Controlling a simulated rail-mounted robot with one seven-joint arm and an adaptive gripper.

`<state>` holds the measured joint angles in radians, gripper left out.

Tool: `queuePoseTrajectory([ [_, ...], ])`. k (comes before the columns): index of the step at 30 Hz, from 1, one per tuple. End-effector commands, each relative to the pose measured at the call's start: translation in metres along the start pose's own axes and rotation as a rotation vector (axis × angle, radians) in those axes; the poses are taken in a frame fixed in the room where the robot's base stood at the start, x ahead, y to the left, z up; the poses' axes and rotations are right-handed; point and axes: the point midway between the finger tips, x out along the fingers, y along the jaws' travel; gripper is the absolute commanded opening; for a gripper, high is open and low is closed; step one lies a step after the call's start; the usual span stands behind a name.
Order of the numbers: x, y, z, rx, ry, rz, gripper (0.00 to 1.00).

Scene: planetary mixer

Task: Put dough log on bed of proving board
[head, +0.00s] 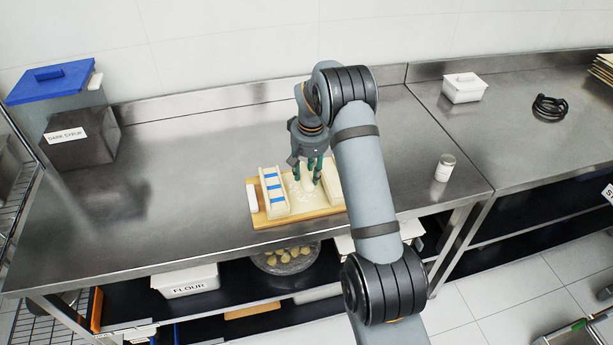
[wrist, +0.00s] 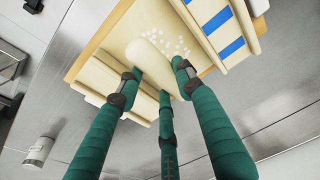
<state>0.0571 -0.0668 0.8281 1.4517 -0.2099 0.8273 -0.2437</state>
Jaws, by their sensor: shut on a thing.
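The proving board (head: 268,221) lies on the steel bench, with a pale bed (head: 310,205) between raised side pieces; the left one has blue stripes. It also shows in the wrist view (wrist: 88,62), with white flour specks on the bed. My gripper (head: 307,180) points down over the bed, its green fingers closed around the pale dough log (wrist: 150,62). In the wrist view the gripper (wrist: 158,88) covers part of the log. The log lies along the bed area; I cannot tell whether it touches the bed.
A small white can (head: 445,168) stands right of the board. A dark syrup bin (head: 75,125) with a blue lid is at the far left. A white tub (head: 463,89) and a black coil (head: 549,108) are at the back right. The bench left of the board is clear.

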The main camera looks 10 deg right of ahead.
Motion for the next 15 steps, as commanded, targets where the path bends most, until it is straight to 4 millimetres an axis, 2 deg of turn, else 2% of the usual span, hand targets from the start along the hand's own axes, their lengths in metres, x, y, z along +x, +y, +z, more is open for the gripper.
queuePoseTrajectory([
  [5,0.01,-0.003,-0.003,-0.002,-0.003,0.0,0.08],
  [12,0.04,-0.003,0.002,-0.002,-0.002,0.0,0.08],
  [15,0.043,-0.003,0.002,-0.002,0.001,0.0,0.08],
])
